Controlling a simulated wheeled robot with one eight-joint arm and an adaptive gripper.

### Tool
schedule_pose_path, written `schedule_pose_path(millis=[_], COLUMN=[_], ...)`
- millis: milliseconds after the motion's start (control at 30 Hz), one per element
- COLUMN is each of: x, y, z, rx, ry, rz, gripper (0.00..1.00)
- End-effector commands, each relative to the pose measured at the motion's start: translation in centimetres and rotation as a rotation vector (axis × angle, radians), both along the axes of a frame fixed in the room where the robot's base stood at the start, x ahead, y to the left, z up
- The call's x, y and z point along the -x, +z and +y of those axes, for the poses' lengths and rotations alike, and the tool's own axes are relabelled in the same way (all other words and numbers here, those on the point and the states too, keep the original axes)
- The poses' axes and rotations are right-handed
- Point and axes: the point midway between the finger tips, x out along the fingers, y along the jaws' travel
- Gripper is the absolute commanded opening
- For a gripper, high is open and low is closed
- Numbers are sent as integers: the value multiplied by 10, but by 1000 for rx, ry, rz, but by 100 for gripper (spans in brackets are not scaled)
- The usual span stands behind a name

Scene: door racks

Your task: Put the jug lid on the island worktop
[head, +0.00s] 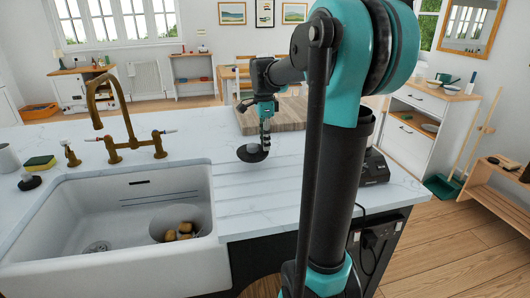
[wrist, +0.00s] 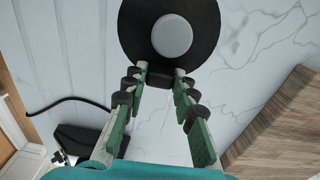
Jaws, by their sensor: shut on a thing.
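The jug lid (head: 250,154) is a round black disc with a pale grey knob. In the wrist view the jug lid (wrist: 213,30) lies just past my fingertips, knob facing the camera. My gripper (head: 265,146) points down over the island worktop (head: 190,140), right of the tap. In the wrist view my gripper (wrist: 163,78) is shut on the lid's near edge, at a small dark tab. The lid is low over or at the white marbled surface; I cannot tell whether it touches.
A wooden board (head: 290,113) lies behind my gripper. The sink (head: 115,245), with several brown items in a bowl, is at the front left. A brass tap (head: 105,100) stands behind it. A dark appliance (head: 374,167) sits right. The grooved worktop in front is clear.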

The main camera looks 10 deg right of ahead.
Motion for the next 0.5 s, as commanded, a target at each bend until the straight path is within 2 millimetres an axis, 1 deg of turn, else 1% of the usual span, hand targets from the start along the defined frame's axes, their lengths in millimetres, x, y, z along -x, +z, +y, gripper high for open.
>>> schedule_pose_path(millis=[167, 300, 367, 500], x=[0, 0, 0, 0], y=[-13, -33, -39, -45], z=[0, 0, 0, 0], rx=[0, 0, 0, 0], ry=[0, 0, 0, 0], rz=[0, 0, 0, 0], gripper=[0, 0, 0, 0])
